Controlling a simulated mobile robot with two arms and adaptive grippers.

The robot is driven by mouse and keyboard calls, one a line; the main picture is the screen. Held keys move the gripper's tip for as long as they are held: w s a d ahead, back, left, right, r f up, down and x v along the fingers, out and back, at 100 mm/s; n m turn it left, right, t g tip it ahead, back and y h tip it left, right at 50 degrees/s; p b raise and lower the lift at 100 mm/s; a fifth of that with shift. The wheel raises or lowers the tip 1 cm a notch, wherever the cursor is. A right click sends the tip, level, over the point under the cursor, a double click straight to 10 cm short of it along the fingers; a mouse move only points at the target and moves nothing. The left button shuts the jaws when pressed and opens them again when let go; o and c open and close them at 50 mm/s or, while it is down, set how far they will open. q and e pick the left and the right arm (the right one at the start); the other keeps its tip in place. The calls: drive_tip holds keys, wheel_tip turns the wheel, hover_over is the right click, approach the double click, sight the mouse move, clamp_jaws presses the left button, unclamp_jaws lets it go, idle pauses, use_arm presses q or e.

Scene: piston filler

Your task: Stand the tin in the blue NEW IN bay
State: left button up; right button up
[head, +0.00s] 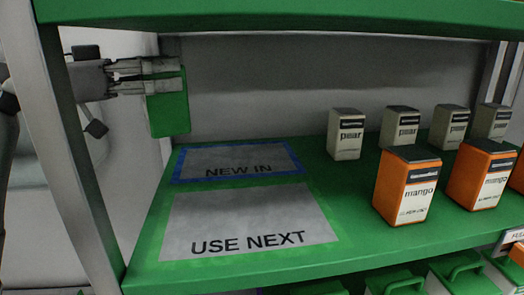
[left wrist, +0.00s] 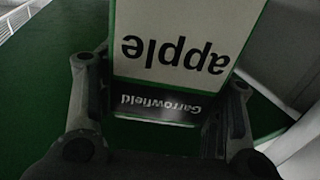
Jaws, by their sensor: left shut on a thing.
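My left gripper (head: 172,76) comes in past the shelf's left post and is shut on a green tin (head: 168,112). The tin hangs roughly upright, mostly below the fingers, up and left of the NEW IN bay (head: 235,157) in the head view, apart from it. In the left wrist view the tin (left wrist: 180,45) sits between the fingers (left wrist: 155,110), with a pale label reading "apple" and a dark band reading "Garrowfield". The NEW IN bay is a grey panel with a blue border at the back left of the shelf, and it is empty. My right gripper is not in view.
The grey USE NEXT bay (head: 250,218), in front of NEW IN, is empty. Cream pear tins (head: 344,135) and orange mango tins (head: 404,187) stand to the right on the green shelf (head: 330,250). A metal post (head: 78,160) stands left; a green upper shelf (head: 280,14) hangs overhead.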

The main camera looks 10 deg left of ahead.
use_arm(q)
drive_tip(key=w, duration=0.1)
drive_tip(key=w+f, duration=0.1)
drive_tip(key=w, duration=0.1)
drive_tip(key=shift+a+f, duration=0.15)
drive_tip(key=shift+f, duration=0.05)
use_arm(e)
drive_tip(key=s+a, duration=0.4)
use_arm(q)
drive_tip(key=w+d+f+b, duration=0.2)
drive_tip(key=w+f+b, duration=0.3)
drive_tip(key=w+f, duration=0.5)
drive_tip(key=shift+d+f, duration=0.15)
drive_tip(key=shift+f, duration=0.45)
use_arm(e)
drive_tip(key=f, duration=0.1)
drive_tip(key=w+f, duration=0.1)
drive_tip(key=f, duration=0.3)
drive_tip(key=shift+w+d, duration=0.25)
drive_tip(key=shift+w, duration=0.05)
use_arm(q)
drive_tip(key=shift+f, duration=0.1)
